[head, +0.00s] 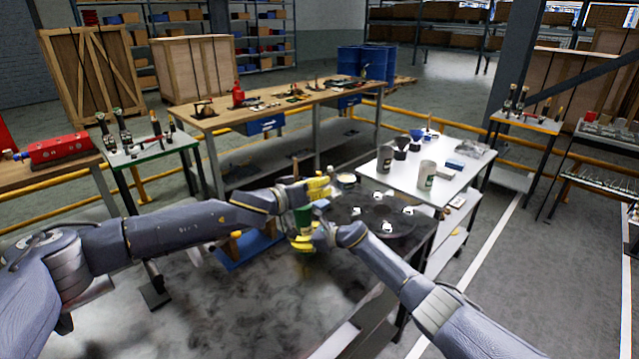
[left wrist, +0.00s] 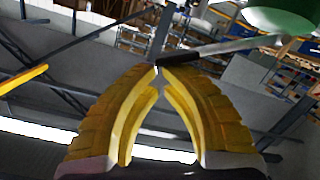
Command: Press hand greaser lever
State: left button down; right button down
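The hand greaser (head: 303,218) has a green body and is held up between my two grippers in the head view. Its green body also shows at the top right of the left wrist view (left wrist: 282,16). Its lever (left wrist: 225,48) is a thin grey bar with a dark end that reaches to my left fingertips. My left gripper (left wrist: 158,70), with yellow fingers, has its tips closed together at the lever's dark end; in the head view it is above the green body. My right gripper (head: 301,243) has its yellow fingers around the lower part of the greaser, partly hidden by my arm.
A dark table (head: 420,226) with small white parts stands just right of the grippers. Behind it is a white table (head: 400,182) with cups. A long wooden workbench (head: 220,118) with tools is at the back. A blue stand (head: 245,250) is below my left arm.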

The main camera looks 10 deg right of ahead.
pick_arm(q)
notch_tip(320, 180, down, 8)
jog(key=s+d+m+t+y, duration=0.1)
jog(key=s+d+m+t, duration=0.1)
jog(key=m, duration=0.4)
jog(key=shift+s+d+f+m+y, duration=0.15)
jog(key=shift+d+m+y, duration=0.1)
jog(key=shift+m+y, duration=0.05)
dwell(0.5)
jog(key=s+a+r, duration=0.6)
jog(key=s, duration=0.1)
jog(key=shift+s+a, duration=0.25)
jog(key=shift+a, duration=0.15)
jog(key=c, duration=2.1)
grip_release()
jog(key=shift+c, duration=0.2)
